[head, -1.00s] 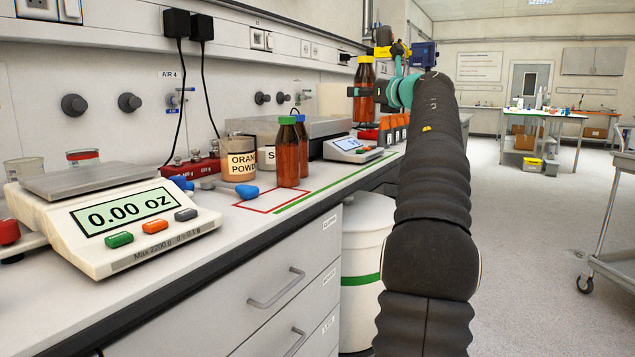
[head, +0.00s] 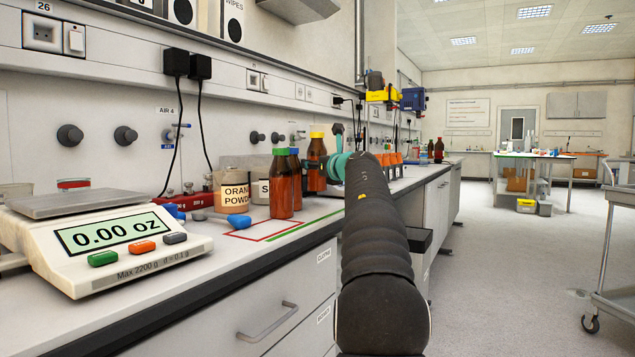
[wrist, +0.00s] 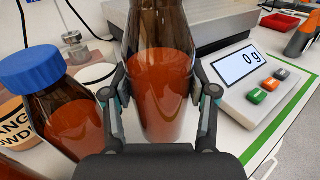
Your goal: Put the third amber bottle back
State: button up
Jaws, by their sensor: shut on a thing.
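My gripper (head: 334,166) is shut on the yellow-capped amber bottle (head: 317,160), which is upright behind and to the right of two other amber bottles. In the wrist view its brown glass (wrist: 160,85) sits between both fingers; its cap is out of that view. The green-capped bottle (head: 283,190) and the blue-capped bottle (head: 296,170) stand close together on the counter. The blue-capped one also shows at the left of the wrist view (wrist: 58,112). I cannot tell whether the held bottle's base touches the counter.
A red outline (head: 250,238) and a green line (head: 300,232) mark the counter near its front edge. The jar of orange powder (head: 235,200) stands left of the bottles. A scale reading 0 g (wrist: 248,62) is at right in the wrist view. A larger scale (head: 110,245) is nearer.

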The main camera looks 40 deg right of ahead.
aim_at(322, 179)
jog(key=shift+f+b, duration=1.25)
jog(key=shift+f, duration=0.65)
jog(key=shift+f, duration=0.15)
jog(key=o, duration=1.2)
jog(key=shift+r, duration=0.2)
jog(key=shift+s+f, duration=0.15)
jog(key=shift+s, duration=0.25)
jog(key=s, duration=0.3)
jog(key=s+a+b, duration=0.1)
jog(key=s, duration=0.3)
jog(key=s+a+b, duration=0.1)
jog(key=s, duration=0.3)
jog(key=shift+a, duration=0.15)
